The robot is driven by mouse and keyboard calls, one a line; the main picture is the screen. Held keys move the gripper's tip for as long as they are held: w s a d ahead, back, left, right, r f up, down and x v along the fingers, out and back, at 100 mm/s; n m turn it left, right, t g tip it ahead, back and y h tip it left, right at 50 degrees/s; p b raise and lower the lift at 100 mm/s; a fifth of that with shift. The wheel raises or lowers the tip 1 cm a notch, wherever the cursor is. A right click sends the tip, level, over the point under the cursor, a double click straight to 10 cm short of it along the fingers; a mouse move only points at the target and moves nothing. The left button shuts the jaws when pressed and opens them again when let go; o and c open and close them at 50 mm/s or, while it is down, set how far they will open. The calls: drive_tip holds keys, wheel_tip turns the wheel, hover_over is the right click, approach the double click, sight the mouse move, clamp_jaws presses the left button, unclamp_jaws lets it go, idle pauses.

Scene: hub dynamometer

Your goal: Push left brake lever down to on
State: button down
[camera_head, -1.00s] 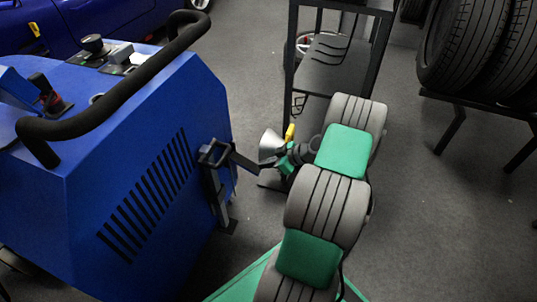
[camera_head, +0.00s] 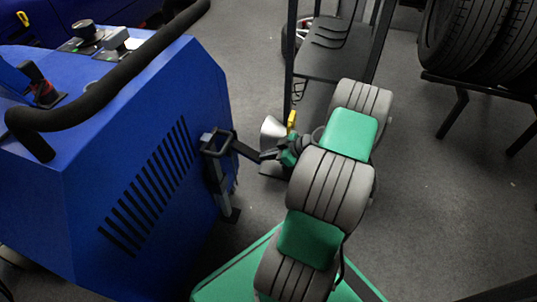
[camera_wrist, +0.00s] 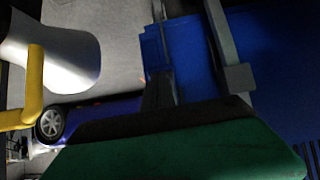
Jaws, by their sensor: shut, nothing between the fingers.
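A blue cabinet (camera_head: 90,190) fills the left of the head view. On its right side is a dark square bracket with a grey bar (camera_head: 222,185) hanging below it; this looks like the brake lever, but I see no label. My gripper (camera_head: 243,150) points left at the bracket, with dark fingers shut and empty. Their tips overlap it in the head view; contact is unclear. In the wrist view, the shut fingers (camera_wrist: 158,90) point up from my green wrist. A grey bar with a block end (camera_wrist: 236,76) stands to their right, apart in the picture, before blue surfaces.
A red-and-black lever (camera_head: 40,88) and black rail (camera_head: 110,75) are on the cabinet top. A grey cone (camera_head: 272,130) and yellow part (camera_head: 291,118) sit close to my gripper. A dark shelf rack (camera_head: 335,62) stands behind; tyres (camera_head: 475,45) are at right.

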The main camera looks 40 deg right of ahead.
drive_tip(key=shift+s+a+f, duration=0.1)
drive_tip(key=shift+a+f, duration=0.15)
drive_tip(key=shift+f, duration=0.5)
wheel_tip(320, 180, up, 5)
drive_tip(key=p, duration=0.4)
drive_tip(key=s+d+f+p, duration=0.1)
drive_tip(key=s+d+f, duration=0.1)
drive_tip(key=s+d, duration=0.5)
drive_tip(key=shift+s, duration=1.2)
drive_tip(key=shift+f, duration=0.1)
